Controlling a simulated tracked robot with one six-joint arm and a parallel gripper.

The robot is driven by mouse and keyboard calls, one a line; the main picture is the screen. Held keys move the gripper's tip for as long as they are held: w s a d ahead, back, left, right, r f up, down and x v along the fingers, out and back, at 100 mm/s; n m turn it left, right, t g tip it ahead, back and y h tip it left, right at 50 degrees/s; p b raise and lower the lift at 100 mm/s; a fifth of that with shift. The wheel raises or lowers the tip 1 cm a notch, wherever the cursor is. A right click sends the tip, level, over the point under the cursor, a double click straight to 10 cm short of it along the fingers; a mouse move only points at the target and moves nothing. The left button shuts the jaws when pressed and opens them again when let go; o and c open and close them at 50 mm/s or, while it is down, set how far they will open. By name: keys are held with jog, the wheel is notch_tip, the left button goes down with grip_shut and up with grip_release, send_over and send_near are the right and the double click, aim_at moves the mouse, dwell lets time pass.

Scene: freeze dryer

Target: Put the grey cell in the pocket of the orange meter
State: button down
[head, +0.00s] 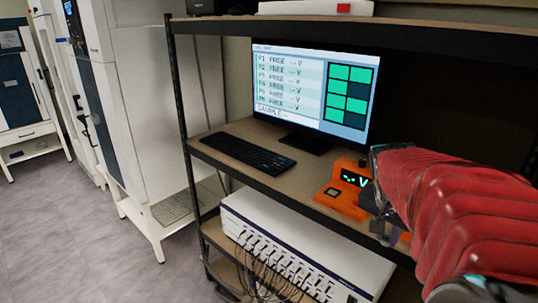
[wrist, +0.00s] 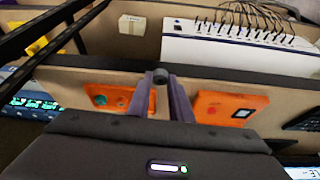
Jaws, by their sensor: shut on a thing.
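The orange meter (head: 343,203) stands on the shelf beside the keyboard, with a lit display reading "-.- V" and a dark square recess on its low left part. It also shows in the wrist view (wrist: 212,104), right of my gripper's fingers. My gripper (wrist: 165,88) has purple fingers shut on a dark grey, round-ended thing, apparently the grey cell (wrist: 160,76). The cell is apart from the recess, to its left in the wrist view. In the head view my red-sleeved arm reaches in from the right and hides much of the gripper and the meter's right side.
A black keyboard (head: 247,153) and a monitor (head: 311,92) stand left of and behind the meter. A white multichannel box (head: 300,245) with several cables sits below the shelf. An orange panel with coloured buttons (wrist: 105,97) is left of the fingers in the wrist view.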

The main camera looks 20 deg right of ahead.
jog(key=w+a+f+n+t+y, duration=0.1)
jog(key=w+a+f+n, duration=0.3)
jog(key=w+a, duration=0.3)
jog(key=w+a+f+n+y, duration=0.1)
jog(key=w+a+f+n, duration=0.4)
jog(key=a, duration=0.8)
jog(key=w+a+f+n+t+y, duration=0.1)
jog(key=w+a+f+n+y, duration=0.1)
jog(key=w+a+f+n, duration=0.2)
jog(key=w+a+f, duration=0.3)
jog(key=w+a, duration=0.3)
jog(key=shift+w+a+f+t, duration=0.15)
jog(key=shift+w+a+t, duration=0.15)
jog(key=shift+w+a, duration=0.1)
jog(key=shift+s, duration=0.1)
